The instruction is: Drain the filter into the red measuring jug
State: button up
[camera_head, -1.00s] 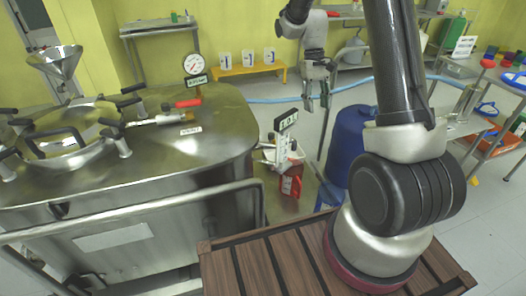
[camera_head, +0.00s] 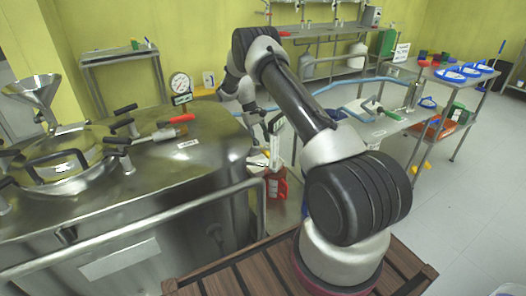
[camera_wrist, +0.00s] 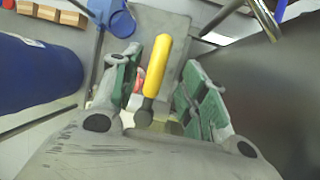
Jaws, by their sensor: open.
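The red measuring jug (camera_head: 277,185) stands low beside the right side of a large steel vessel (camera_head: 190,185). I cannot tell whether this vessel is the filter. My gripper (camera_head: 266,135) is above the jug, close to the vessel's right edge. In the wrist view my gripper (camera_wrist: 160,90) is open, with green pads on both fingers. A yellow handle with a dark grey end (camera_wrist: 157,65) shows between the fingers; I cannot tell whether they touch it. A small red patch shows behind the left finger. The outlet over the jug is hidden.
A blue drum (camera_wrist: 35,75) stands at the left in the wrist view. A steel rail (camera_head: 130,215) runs along the vessel's front. A side table (camera_head: 385,125) with tools stands to the right. Open floor (camera_head: 465,210) lies at far right.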

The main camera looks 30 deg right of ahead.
jog(key=x, duration=0.5)
jog(key=shift+r, duration=0.1)
grip_shut()
